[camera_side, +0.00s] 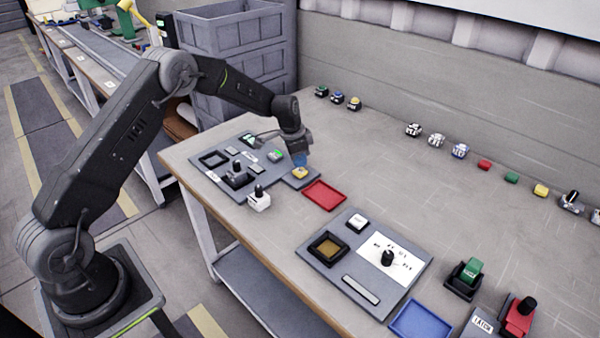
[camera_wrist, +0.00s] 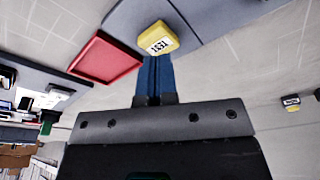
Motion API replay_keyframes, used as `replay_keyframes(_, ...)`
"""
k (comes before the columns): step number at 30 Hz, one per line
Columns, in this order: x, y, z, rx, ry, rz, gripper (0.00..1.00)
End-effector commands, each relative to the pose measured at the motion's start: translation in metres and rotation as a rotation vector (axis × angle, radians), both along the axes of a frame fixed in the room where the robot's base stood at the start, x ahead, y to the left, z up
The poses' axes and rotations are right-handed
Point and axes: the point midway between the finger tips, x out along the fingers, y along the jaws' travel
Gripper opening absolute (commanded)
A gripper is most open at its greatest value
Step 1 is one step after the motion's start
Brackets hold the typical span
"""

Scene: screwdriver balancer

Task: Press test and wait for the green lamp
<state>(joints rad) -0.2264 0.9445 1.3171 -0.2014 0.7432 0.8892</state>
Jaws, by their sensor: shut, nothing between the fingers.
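The yellow button marked TEST (camera_wrist: 157,38) sits on a small grey plate at the right end of the grey panel. It also shows in the side view (camera_side: 300,174). My gripper (camera_side: 299,161) points down with its blue fingers shut and empty, right at the button. In the wrist view the fingertips (camera_wrist: 158,60) end at the button's near edge; I cannot tell whether they touch it. A green-topped piece (camera_side: 274,155) on the panel looks bright green, and a small dark display (camera_side: 248,139) shows some green. I cannot tell which is the lamp.
A red tray (camera_side: 324,195) lies just right of the button. A black-knobbed white block (camera_side: 259,200) stands at the panel's front edge. A second grey panel (camera_side: 345,290) lies nearer, with a blue tray (camera_side: 421,320) beside it. Small parts line the back wall.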

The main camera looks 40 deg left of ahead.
Motion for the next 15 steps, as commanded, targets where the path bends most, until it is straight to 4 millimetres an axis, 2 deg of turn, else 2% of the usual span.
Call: replay_keyframes(15,0.0002,0.0000,-0.0075,0.000,0.000,0.000,0.00)
